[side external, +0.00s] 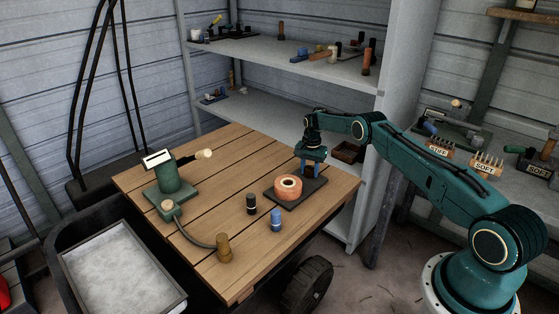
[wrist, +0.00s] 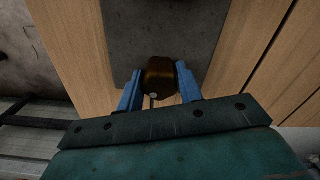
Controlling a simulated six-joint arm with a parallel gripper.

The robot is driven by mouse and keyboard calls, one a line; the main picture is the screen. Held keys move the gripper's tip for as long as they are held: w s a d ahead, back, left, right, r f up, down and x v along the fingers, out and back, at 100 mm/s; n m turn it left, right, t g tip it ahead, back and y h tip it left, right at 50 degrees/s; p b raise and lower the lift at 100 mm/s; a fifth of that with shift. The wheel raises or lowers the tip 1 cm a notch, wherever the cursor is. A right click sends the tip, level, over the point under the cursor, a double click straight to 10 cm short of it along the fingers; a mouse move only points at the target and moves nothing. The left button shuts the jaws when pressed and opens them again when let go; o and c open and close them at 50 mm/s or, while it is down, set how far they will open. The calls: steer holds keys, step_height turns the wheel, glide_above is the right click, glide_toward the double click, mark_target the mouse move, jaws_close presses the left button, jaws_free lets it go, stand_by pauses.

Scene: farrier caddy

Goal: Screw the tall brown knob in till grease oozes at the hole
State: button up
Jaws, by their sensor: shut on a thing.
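The brown knob (wrist: 160,76) is dark and rounded, and sits between the two blue fingers of my gripper (wrist: 159,70) in the wrist view. My gripper is shut on it. A small pale spot shows just below the knob; I cannot tell whether it is the hole or grease. In the side view my gripper (side external: 312,168) points down over the dark plate (side external: 312,190) at the table's right, behind a copper-coloured ring-shaped body (side external: 288,188). The knob is hidden by the fingers there, and its thread is not visible.
On the table (side external: 190,222) stand a black cylinder (side external: 251,204), a blue cylinder (side external: 276,219) and a brass-brown cylinder (side external: 223,247) by a hose. A green pump-like device (side external: 166,178) stands at left. Shelves (side external: 290,55) rise behind. The front middle boards are clear.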

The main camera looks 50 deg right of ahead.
mark_target(310, 167)
stand_by(0.5)
steer(key=o, duration=1)
steer(key=shift+r, duration=0.1)
steer(key=shift+r, duration=2.4)
